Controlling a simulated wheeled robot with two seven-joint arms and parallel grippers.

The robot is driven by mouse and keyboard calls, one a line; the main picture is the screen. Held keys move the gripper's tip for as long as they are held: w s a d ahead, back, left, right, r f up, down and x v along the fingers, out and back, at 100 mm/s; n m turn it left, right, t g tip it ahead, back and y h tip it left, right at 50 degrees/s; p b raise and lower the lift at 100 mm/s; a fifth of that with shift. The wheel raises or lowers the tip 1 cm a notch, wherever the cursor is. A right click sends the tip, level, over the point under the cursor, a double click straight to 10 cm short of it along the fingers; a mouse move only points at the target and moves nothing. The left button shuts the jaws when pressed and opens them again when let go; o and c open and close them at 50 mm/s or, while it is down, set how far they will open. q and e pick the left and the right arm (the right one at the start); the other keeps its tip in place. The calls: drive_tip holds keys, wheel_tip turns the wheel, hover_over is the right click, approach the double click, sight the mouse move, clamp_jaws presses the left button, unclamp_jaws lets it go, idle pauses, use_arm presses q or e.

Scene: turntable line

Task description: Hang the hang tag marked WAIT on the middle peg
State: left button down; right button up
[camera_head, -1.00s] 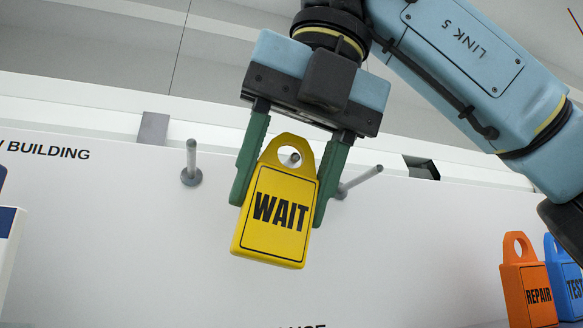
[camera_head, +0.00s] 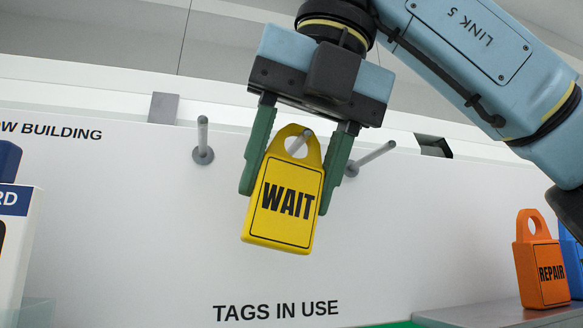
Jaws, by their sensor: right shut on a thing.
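The yellow WAIT tag (camera_head: 284,199) hangs slightly tilted in my right gripper (camera_head: 288,198), whose green fingers are shut on its two sides. The tag is in front of the white board. Part of the grey middle peg (camera_head: 301,142) shows in the tag's round hole. I cannot tell whether the peg passes through the hole or is only behind it. The left peg (camera_head: 203,141) and the right peg (camera_head: 372,157) stick out bare on either side. My left gripper is not in view.
The white board (camera_head: 120,230) reads "TAGS IN USE" below the pegs. An orange REPAIR tag (camera_head: 541,272) stands on a grey ledge (camera_head: 480,315) at the right, beside a partly visible blue tag (camera_head: 571,262). A white and blue box (camera_head: 17,240) is at the left edge.

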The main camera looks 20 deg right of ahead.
drive_tip(key=o, duration=1)
drive_tip(key=shift+o, duration=0.2)
drive_tip(key=shift+v, duration=3.7)
drive_tip(key=shift+r, duration=0.1)
drive_tip(key=shift+s, duration=0.1)
